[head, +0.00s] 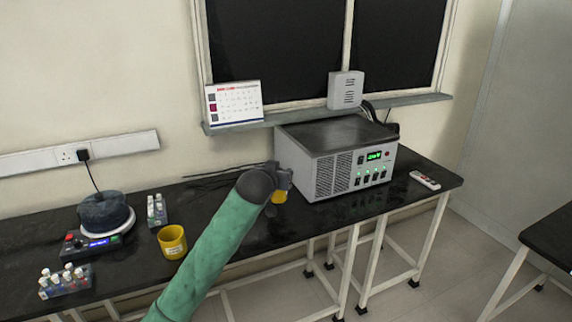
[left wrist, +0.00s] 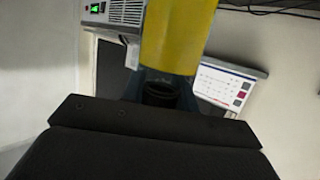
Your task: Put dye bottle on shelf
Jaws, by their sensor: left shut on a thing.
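My left arm reaches in from the bottom, and my left gripper (head: 280,180) is over the bench in front of the grey instrument box. It is shut on a yellow bottle, which I take for the dye bottle (head: 279,196). Only a small part of the bottle shows below the gripper in the head view. In the left wrist view its yellow body (left wrist: 178,38) fills the upper middle, with a dark part near the jaws. A narrow grey shelf (head: 265,121) runs under the window behind the bench. My right gripper is not in view.
On the shelf stand a calendar (head: 233,103) and a grey speaker-like box (head: 345,90), with bare shelf between. The instrument box (head: 335,160) stands on the bench (head: 225,192). A yellow mug (head: 172,242), vial racks (head: 65,281) and a heater (head: 104,213) are at left.

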